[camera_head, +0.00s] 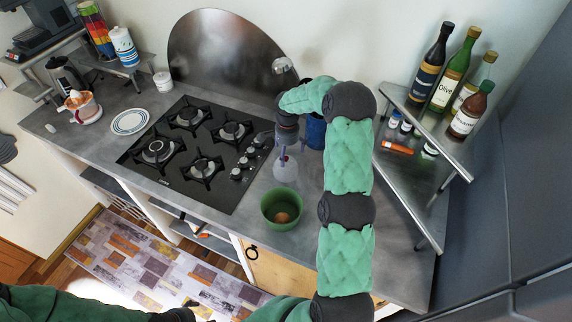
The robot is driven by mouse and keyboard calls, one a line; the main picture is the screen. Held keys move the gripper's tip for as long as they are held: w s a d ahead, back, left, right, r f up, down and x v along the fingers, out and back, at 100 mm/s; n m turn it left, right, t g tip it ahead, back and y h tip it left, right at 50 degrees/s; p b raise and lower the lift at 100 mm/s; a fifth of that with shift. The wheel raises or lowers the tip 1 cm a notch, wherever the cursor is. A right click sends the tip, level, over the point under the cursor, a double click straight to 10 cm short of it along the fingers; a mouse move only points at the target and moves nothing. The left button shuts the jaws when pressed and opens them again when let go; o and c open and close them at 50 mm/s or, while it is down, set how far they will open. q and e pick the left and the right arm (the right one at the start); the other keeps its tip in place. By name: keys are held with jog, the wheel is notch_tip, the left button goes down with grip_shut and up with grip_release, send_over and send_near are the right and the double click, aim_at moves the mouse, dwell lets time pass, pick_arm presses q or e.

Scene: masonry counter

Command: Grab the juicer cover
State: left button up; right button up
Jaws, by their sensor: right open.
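A pale translucent dome-like piece (285,171), which looks like the juicer cover, stands on the grey counter between the hob and my right arm. My right gripper (284,151) points down directly over it, with its fingers apart around or just above its top; I cannot tell whether they touch it. The juicer (81,107), white and orange, stands at the far left of the counter.
A green bowl (270,218) with a brownish round item stands just in front of the cover. A blue container (315,132) is behind my right arm. The black gas hob (195,150) lies left. Bottles (448,82) fill the corner shelf at right.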

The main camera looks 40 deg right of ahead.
aim_at(287, 157)
jog(key=shift+a+f, duration=0.1)
jog(key=shift+f, duration=2.55)
jog(key=c, duration=1.2)
